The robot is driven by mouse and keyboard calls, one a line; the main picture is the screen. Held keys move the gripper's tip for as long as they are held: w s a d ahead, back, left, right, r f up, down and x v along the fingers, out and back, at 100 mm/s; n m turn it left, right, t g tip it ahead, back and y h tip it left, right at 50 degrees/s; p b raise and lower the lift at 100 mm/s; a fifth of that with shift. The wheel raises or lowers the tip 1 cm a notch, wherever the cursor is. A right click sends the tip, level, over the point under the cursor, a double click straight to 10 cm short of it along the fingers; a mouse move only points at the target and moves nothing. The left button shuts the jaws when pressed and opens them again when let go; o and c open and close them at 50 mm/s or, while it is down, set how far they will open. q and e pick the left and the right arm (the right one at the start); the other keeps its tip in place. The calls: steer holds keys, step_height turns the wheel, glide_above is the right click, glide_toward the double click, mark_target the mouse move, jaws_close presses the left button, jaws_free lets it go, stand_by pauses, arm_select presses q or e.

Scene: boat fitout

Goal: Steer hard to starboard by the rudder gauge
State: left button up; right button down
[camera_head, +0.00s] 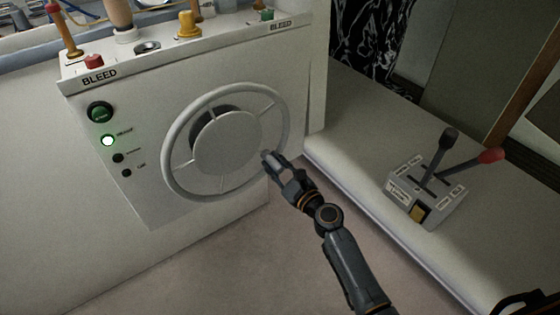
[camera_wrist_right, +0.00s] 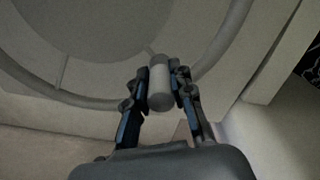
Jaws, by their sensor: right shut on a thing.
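A grey steering wheel (camera_head: 173,165) with a large round hub (camera_head: 228,142) and spokes is on the front of the white console (camera_head: 180,215). My right gripper (camera_head: 270,158) is at the right side of the wheel rim. In the right wrist view, my right gripper (camera_wrist_right: 160,85) is shut on a short grey cylindrical knob (camera_wrist_right: 160,88) in front of the rim (camera_wrist_right: 225,65). In the head view the fingers mostly hide this knob. I cannot make out a readable rudder gauge. My left gripper is not in view.
A grey control box (camera_head: 428,193) with a black-knobbed and a red-knobbed lever sits on the white ledge at right. Floor (camera_head: 230,265) below the wheel is clear.

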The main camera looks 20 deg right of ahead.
steer(key=shift+f, duration=0.15)
steer(key=c, duration=1.1)
jaws_free()
steer(key=shift+c, duration=0.2)
steer(key=v, duration=1.2)
